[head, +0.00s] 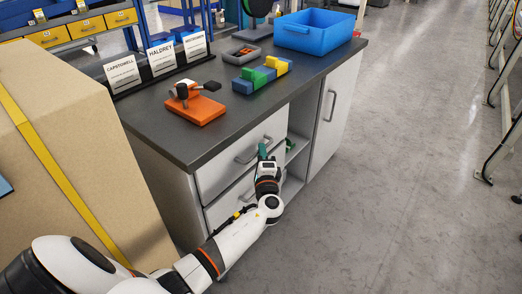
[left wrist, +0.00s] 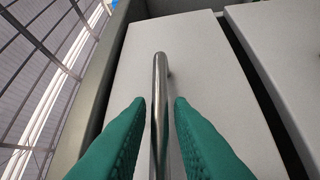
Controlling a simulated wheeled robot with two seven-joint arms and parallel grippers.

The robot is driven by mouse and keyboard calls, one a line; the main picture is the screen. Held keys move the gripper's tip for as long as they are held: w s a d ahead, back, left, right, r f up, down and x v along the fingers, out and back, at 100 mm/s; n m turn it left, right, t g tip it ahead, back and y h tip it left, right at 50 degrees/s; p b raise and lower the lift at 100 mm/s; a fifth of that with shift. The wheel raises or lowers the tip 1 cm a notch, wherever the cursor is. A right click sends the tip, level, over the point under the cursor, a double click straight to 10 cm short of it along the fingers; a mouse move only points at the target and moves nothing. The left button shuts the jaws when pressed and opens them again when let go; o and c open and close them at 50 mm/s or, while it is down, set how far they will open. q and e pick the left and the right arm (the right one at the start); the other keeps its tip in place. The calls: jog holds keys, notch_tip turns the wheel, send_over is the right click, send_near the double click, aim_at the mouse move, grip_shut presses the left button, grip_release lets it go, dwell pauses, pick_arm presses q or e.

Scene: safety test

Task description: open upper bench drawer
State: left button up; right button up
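The upper bench drawer (head: 225,169) is a light grey front just under the dark worktop, and it looks closed. Its curved metal bar handle (head: 246,157) is partly covered by my gripper. My left gripper (head: 263,152) is at the right end of this handle. In the left wrist view, its green fingers (left wrist: 160,102) stand open on either side of the handle bar (left wrist: 159,85), with a small gap on each side. The drawer front (left wrist: 125,65) lies behind the bar. My right gripper is not in view.
A lower drawer (head: 226,207) sits below, with open shelving and a cabinet door (head: 333,113) to the right. The worktop (head: 232,109) holds an orange fixture (head: 198,110), coloured blocks and a blue bin (head: 313,37). A large cardboard box (head: 75,150) stands left.

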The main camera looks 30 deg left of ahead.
pick_arm(q)
jog(key=shift+x, duration=0.8)
jog(key=shift+c, duration=0.6)
grip_shut()
